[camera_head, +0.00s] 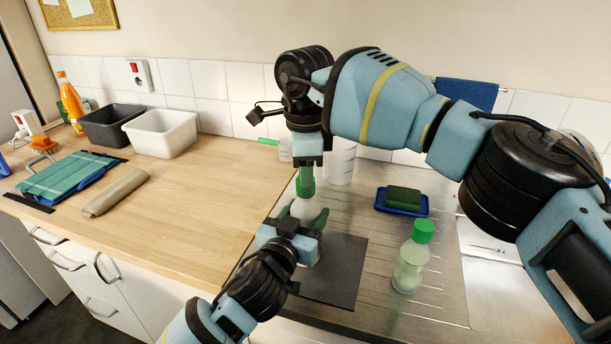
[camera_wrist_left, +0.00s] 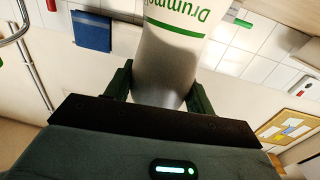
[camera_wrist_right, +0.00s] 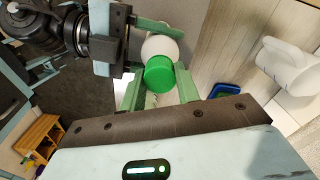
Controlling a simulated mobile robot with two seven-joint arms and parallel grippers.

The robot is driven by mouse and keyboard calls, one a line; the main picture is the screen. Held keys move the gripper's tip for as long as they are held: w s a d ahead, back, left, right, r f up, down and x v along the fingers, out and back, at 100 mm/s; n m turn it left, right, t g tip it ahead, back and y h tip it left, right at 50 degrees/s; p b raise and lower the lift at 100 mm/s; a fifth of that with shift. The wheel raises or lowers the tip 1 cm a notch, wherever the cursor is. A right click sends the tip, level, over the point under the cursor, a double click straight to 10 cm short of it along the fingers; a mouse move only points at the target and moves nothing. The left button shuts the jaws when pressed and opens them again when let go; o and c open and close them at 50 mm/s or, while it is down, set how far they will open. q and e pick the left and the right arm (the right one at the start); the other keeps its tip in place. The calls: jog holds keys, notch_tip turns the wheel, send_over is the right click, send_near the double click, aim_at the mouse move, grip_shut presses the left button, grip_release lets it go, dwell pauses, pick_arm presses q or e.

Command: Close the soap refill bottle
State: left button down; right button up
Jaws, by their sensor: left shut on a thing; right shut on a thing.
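The soap refill bottle (camera_head: 307,213) is whitish and stands upright over the dark mat. Green lettering shows on its side in the left wrist view (camera_wrist_left: 172,50). My left gripper (camera_head: 292,228) is shut around its body; the fingers also show in the left wrist view (camera_wrist_left: 160,92). A green cap (camera_head: 305,187) is at the bottle's top, and it also shows in the right wrist view (camera_wrist_right: 158,74). My right gripper (camera_head: 306,172) points down from above and is shut on the cap. The fingers hide how the cap meets the neck.
A dark mat (camera_head: 345,275) lies on the steel drainer. A clear bottle with a green cap (camera_head: 411,262) stands at the right, near a sponge (camera_head: 403,197) on a blue tray (camera_head: 401,212). A white jug (camera_head: 341,162) is close behind my right gripper.

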pick_arm(q)
jog(key=shift+f, duration=0.1)
pick_arm(e)
jog(key=m, duration=0.6)
jog(key=shift+c, duration=0.2)
jog(key=m, duration=0.5)
jog(key=shift+m, duration=0.3)
jog(key=o, duration=1.2)
notch_tip(320, 180, up, 12)
jog(key=shift+f, duration=0.1)
pick_arm(q)
jog(key=shift+c, duration=2.2)
grip_release()
